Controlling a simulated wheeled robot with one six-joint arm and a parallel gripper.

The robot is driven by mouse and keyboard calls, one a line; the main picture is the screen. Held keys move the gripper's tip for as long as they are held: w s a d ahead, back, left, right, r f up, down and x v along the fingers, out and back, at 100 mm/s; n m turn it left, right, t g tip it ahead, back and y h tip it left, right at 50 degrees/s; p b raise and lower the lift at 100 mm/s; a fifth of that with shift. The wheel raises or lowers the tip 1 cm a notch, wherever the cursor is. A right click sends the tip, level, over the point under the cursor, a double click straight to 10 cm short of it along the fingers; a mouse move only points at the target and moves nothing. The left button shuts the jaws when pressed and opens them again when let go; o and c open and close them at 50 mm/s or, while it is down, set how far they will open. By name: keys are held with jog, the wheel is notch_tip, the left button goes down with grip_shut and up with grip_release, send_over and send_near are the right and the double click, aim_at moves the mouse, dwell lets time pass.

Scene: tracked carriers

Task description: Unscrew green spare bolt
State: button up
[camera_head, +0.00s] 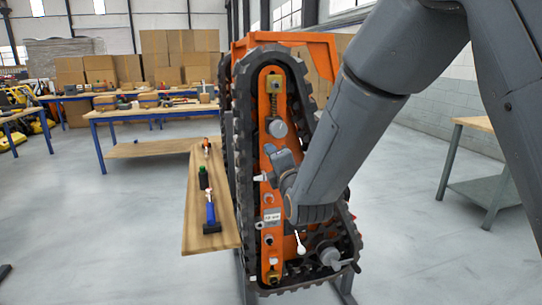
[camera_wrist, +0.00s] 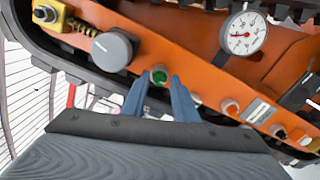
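The green bolt (camera_wrist: 159,77) sits in the orange side plate of the tracked carrier (camera_wrist: 195,66). In the wrist view it shows between and just beyond my fingertips. My gripper (camera_wrist: 159,84) is open, with its two blue-grey fingers apart on either side of the bolt. I cannot tell whether a finger touches it. In the head view, the carrier stands upright with its orange plate (camera_head: 268,232) framed by black track. My wrist hides part of the plate there, and the green bolt cannot be seen.
A grey knob (camera_wrist: 113,49), a dial gauge (camera_wrist: 242,33) and several pale bolts sit on the plate close to my gripper. A wooden board (camera_head: 199,235) left of the carrier holds a blue-handled hammer (camera_head: 211,217) and a green-and-black item (camera_head: 203,178). Floor on both sides is mostly clear.

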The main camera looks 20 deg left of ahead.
jog(key=m+b, duration=0.6)
jog(key=m, duration=1.5)
jog(key=shift+b, duration=0.3)
grip_shut()
jog(key=n+p, duration=0.2)
jog(key=n, duration=0.8)
